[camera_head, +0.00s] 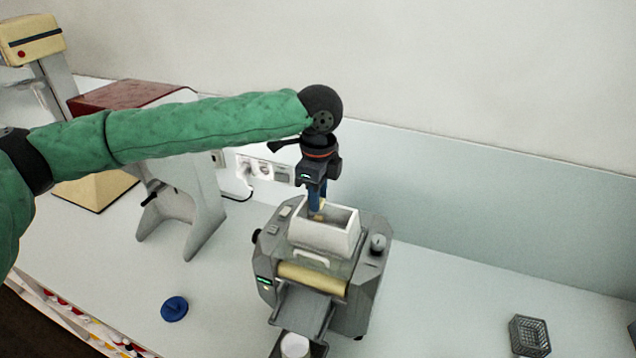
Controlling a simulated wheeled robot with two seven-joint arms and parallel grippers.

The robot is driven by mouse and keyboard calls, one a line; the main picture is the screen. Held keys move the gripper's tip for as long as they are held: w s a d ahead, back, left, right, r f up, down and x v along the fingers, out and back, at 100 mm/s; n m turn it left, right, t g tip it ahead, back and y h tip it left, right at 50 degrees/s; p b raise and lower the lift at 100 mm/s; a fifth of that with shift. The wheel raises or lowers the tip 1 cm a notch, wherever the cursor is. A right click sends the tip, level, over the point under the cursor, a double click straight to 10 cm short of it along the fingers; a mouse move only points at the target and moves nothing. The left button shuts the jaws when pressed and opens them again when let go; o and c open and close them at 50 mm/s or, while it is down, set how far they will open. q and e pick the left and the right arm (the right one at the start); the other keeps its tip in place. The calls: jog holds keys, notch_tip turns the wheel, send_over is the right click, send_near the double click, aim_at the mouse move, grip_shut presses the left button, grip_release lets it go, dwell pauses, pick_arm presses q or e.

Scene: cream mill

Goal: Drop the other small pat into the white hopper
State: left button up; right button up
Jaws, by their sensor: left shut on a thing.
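The white hopper (338,237) sits open-topped on a grey machine (368,265) in the middle of the counter. My left gripper (316,212) points down over the left part of the hopper, its blue fingers reaching to about the opening. It is shut on a small yellowish pat (319,217), of which only a little shows at the fingertips. I cannot tell whether the pat touches the hopper's inner wall. My right gripper is not in view.
A yellow roller (312,277) and a grey chute (302,308) are at the machine's front. A blue round thing (174,308) lies on the counter at left, a grey wire basket (529,336) at right. A larger machine with a red top (130,95) stands behind left.

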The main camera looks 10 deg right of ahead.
pick_arm(q)
jog(key=shift+s+f, duration=0.1)
jog(key=shift+f, duration=0.4)
jog(key=o, duration=1)
